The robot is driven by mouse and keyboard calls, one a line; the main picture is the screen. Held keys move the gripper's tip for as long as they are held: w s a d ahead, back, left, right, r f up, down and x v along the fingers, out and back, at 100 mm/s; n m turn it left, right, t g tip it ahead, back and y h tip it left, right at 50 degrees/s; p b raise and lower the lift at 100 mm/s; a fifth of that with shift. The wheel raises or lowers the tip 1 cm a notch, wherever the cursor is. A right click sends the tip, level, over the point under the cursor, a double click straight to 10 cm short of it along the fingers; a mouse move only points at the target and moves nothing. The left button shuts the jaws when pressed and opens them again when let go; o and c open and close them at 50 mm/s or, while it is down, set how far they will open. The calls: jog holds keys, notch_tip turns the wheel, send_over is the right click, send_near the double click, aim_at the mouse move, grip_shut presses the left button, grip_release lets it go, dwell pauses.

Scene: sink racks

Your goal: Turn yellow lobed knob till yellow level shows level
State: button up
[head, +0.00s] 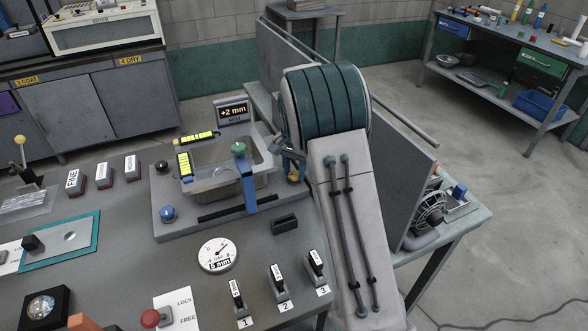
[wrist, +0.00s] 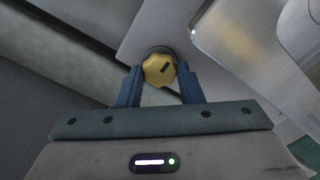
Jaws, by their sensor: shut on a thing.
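A display (head: 233,112) behind the sink reads +2 mm.
A black knob (head: 162,167) and a blue knob (head: 168,213) stand on the plate's left side. A round dial (head: 218,254) and several labelled levers stand in front.

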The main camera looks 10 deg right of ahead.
aim_at(294, 173)
jog(key=o, duration=1)
jog(key=shift+w+r, duration=0.1)
jog(key=shift+r, duration=0.2)
jog(key=shift+c, duration=0.2)
jog(key=shift+f, duration=0.15)
notch_tip(294, 173, up, 14)
jog(key=s+r+n+t, duration=0.1)
jog(key=s+n, duration=0.1)
jog(key=s, duration=0.7)
jog(key=s+r+n+t, duration=0.1)
jog(key=s+r+n, duration=0.1)
jog(key=s, duration=0.6)
jog(key=s+f+n+t, duration=0.1)
jog(key=s+f+n, duration=0.3)
jog(key=s, duration=1.1)
notch_tip(294, 173, down, 2)
jog(key=shift+d, duration=0.15)
